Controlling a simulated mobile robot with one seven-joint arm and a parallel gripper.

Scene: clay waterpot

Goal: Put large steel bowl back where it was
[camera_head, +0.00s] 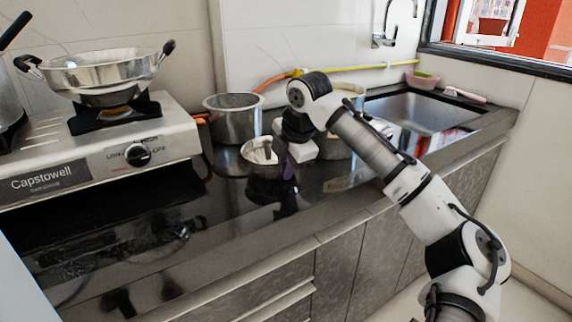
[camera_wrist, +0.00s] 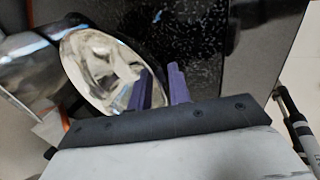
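A shiny steel bowl (camera_head: 258,151) is at my gripper, on or just above the dark counter beside the pots. In the wrist view the bowl (camera_wrist: 98,68) shows its bright inside and looks tilted. My gripper (camera_head: 279,160) points down at the bowl's right side. In the wrist view its two purple fingers (camera_wrist: 160,88) are close together, one inside the bowl and one outside, with the rim between them. It looks shut on the rim. Whether the bowl's base touches the counter is hidden.
A steel pot (camera_head: 232,122) stands behind the bowl, and another (camera_head: 335,147) is partly hidden by my arm. A wide two-handled pan (camera_head: 100,72) sits on the stove (camera_head: 95,160) at left. The sink (camera_head: 425,108) lies at right. The front counter (camera_head: 235,210) is clear.

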